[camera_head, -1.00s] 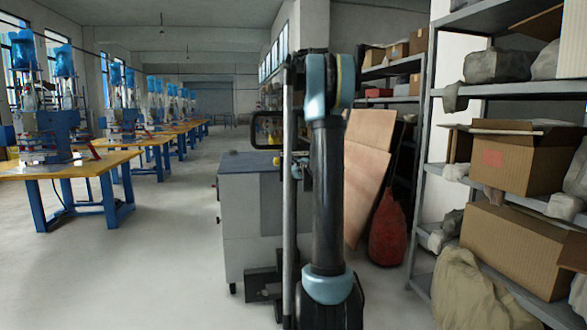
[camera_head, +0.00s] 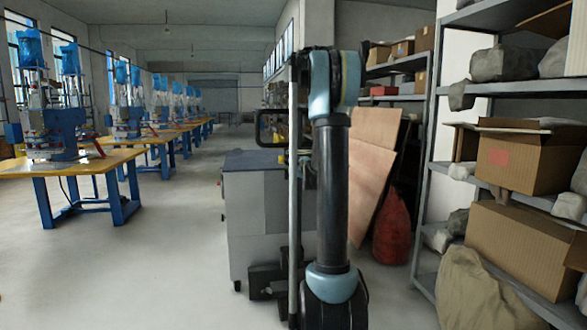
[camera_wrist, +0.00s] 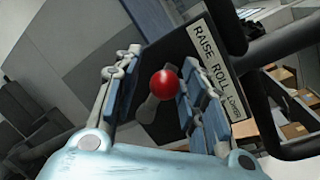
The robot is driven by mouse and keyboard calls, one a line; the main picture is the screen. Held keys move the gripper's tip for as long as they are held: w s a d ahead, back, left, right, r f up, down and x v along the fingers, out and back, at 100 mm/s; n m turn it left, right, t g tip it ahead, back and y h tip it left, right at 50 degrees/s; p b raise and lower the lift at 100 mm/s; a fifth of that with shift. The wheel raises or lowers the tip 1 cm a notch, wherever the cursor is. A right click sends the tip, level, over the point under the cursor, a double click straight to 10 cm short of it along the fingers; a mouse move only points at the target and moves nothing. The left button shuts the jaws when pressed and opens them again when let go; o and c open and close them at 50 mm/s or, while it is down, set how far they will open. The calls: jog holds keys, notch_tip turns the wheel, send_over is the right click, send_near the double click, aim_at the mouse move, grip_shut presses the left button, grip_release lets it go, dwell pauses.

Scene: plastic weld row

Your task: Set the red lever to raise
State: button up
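In the wrist view a round red lever knob (camera_wrist: 164,83) sits on a short grey stem against a dark panel. A white label (camera_wrist: 212,66) beside it reads RAISE ROLL LOWER. My gripper (camera_wrist: 162,66) is open, one finger on each side of the knob. The right finger appears very close to it; I cannot tell whether it touches. The left finger stands apart from it. In the head view my arm stands upright in the middle, and I cannot make out the red lever or the gripper there.
A grey cabinet (camera_head: 255,215) stands just left of my arm. Yellow-topped tables (camera_head: 75,166) with blue machines line the left side. Shelving with cardboard boxes (camera_head: 525,160) stands at the right, and wooden boards (camera_head: 370,160) lean behind my arm. The floor at left is clear.

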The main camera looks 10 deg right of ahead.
jog(key=shift+d, duration=0.1)
jog(key=shift+s+r, duration=0.1)
jog(key=shift+s, duration=0.1)
jog(key=v, duration=1.1)
jog(key=shift+s, duration=0.2)
jog(key=s+a+f+n+g+y, duration=0.1)
jog(key=s+a+f+n+g, duration=0.3)
jog(key=s+a+n, duration=0.5)
jog(key=s+a+f+n+g+y, duration=0.1)
jog(key=s+a+f+n+g, duration=0.35)
jog(key=s, duration=0.75)
jog(key=s+d+f+n+g+h, duration=0.2)
jog(key=s+f+n, duration=0.4)
jog(key=s, duration=0.6)
jog(key=s+d+f+n+g+h, duration=0.3)
jog(key=s+f+n, duration=0.3)
jog(key=s, duration=0.7)
notch_tip(320, 180, down, 2)
jog(key=shift+s+d+f+g, duration=0.1)
jog(key=shift+s+d+g, duration=0.15)
jog(key=shift+g, duration=0.2)
